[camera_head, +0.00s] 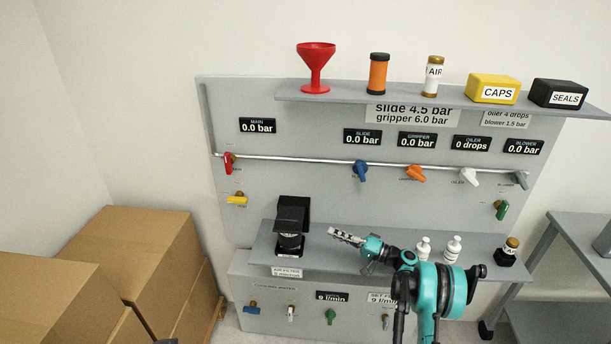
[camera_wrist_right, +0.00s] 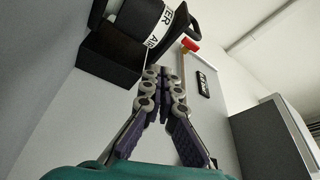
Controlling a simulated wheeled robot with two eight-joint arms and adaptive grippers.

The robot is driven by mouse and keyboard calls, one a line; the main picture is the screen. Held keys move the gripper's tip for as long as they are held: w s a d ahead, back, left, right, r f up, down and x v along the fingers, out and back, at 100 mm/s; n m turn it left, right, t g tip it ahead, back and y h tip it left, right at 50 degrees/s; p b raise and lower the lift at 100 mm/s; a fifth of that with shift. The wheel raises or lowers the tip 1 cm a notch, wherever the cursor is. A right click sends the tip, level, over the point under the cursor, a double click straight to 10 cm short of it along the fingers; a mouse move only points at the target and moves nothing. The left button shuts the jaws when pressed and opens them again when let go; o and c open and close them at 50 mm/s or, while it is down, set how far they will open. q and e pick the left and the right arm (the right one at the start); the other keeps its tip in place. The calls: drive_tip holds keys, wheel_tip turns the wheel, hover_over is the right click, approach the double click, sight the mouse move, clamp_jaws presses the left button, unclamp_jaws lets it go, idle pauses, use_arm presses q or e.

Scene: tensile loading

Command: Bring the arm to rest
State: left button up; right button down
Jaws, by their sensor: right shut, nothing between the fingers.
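My right arm (camera_head: 430,290) is teal and black and reaches in from the bottom right of the head view. Its gripper (camera_head: 340,234) is over the lower shelf, pointing left toward a black air filter unit (camera_head: 292,222) and apart from it in the picture. In the right wrist view the fingers of my right gripper (camera_wrist_right: 164,72) are together with nothing between them. The black filter unit with its white label (camera_wrist_right: 160,25) shows beyond the fingertips there. My left gripper is not in view.
The lower shelf (camera_head: 350,262) also carries two white bottles (camera_head: 437,250) and a dark bottle (camera_head: 508,252). The grey panel (camera_head: 300,140) holds coloured valves and displays. Cardboard boxes (camera_head: 135,255) stand left and a side table (camera_head: 575,225) right. The upper shelf (camera_head: 345,97) holds a red funnel (camera_head: 315,66).

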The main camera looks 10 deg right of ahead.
drive_tip(key=s+a+r+g+h, duration=0.2)
drive_tip(key=a+r+h, duration=0.1)
drive_tip(key=a+r, duration=0.4)
drive_tip(key=s+a+r+g+h, duration=0.25)
drive_tip(key=s+r+h, duration=0.3)
drive_tip(key=s, duration=0.45)
drive_tip(key=s+d+f+n+h, duration=0.1)
drive_tip(key=s+h, duration=0.3)
drive_tip(key=s, duration=0.9)
drive_tip(key=s+d+f+n+t+h, duration=0.1)
drive_tip(key=s+d+h, duration=0.2)
drive_tip(key=s, duration=1)
drive_tip(key=shift+s+d+f+h, duration=0.25)
drive_tip(key=shift+s+f+h, duration=0.05)
drive_tip(key=shift+s+h, duration=0.15)
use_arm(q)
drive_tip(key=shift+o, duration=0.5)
